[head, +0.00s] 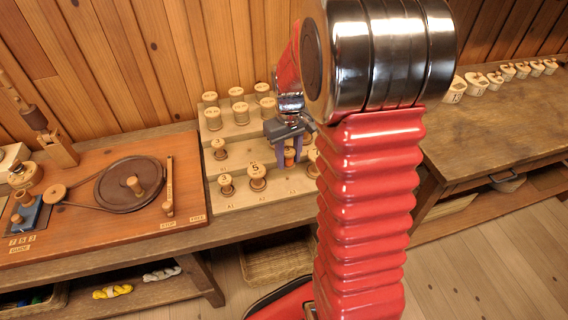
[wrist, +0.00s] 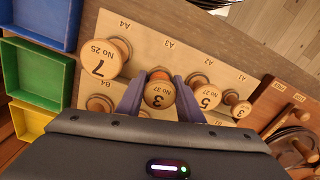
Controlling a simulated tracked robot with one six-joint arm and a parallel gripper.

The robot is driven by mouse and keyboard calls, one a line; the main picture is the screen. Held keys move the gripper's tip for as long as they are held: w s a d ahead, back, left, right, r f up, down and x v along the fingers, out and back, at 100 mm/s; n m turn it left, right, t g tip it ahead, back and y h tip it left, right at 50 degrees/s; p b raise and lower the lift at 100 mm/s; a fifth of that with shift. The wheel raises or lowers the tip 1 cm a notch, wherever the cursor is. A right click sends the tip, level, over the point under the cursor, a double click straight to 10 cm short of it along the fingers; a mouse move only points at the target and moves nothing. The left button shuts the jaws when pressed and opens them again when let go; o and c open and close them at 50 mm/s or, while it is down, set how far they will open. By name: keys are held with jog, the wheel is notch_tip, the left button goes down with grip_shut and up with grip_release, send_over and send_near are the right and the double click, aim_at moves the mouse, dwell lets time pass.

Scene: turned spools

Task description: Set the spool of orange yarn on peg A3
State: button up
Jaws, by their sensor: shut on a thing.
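The spool of orange yarn (wrist: 160,93) is upright between the two purple fingers of my gripper (wrist: 160,98), with its "3 / No 37" top facing the wrist camera. Orange yarn shows at its edge. In the head view, the orange spool (head: 289,155) hangs between the fingers of my gripper (head: 290,161) over the stepped peg rack (head: 240,206). The A3 label (wrist: 168,44) lies in front of the held spool. Peg A3 itself is not visible, and I cannot tell whether the spool touches it.
Spool No 27 (wrist: 205,96) stands close beside the right finger, at A2. Spool No 25 (wrist: 105,58) is to the left. A smaller spool (wrist: 241,108) stands at A1. Blue, green (wrist: 38,70) and yellow trays lie farther left. A winder board (head: 90,205) is left of the rack.

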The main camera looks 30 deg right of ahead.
aim_at(289, 151)
jog(key=shift+w+f, duration=0.1)
jog(key=shift+f, duration=2.8)
jog(key=shift+f, duration=0.5)
jog(key=o, duration=0.7)
jog(key=shift+o, duration=0.2)
jog(key=shift+r, duration=0.1)
jog(key=shift+r, duration=5.4)
